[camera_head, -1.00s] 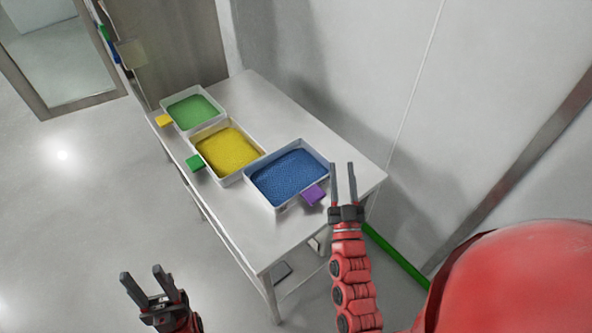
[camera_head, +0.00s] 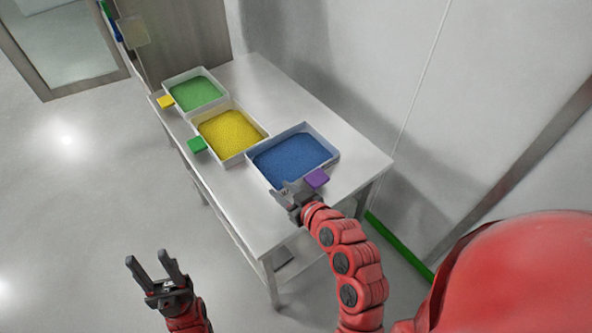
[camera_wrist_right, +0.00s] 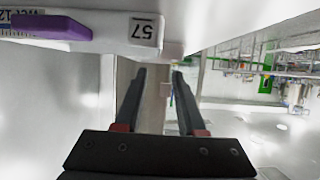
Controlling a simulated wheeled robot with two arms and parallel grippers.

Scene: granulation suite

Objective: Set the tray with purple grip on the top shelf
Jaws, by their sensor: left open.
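The tray with the purple grip is a white tray (camera_head: 335,160) of blue granules on the near end of the steel table. Its purple grip (camera_head: 317,178) sticks out from its near side. In the right wrist view the tray's white wall (camera_wrist_right: 115,25), marked 57, and the purple grip (camera_wrist_right: 52,27) show at the upper left. My right gripper (camera_head: 284,189) is open and empty beside the tray's near left corner, left of the grip; its fingers (camera_wrist_right: 157,75) are apart in the wrist view. My left gripper (camera_head: 153,264) is open and empty over the floor.
A tray of yellow granules with a green grip (camera_head: 197,145) and a tray of green granules with a yellow grip (camera_head: 166,102) stand farther along the table (camera_head: 352,150). A wall borders the table's right side. A lower shelf shows partly beneath. Open floor lies left.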

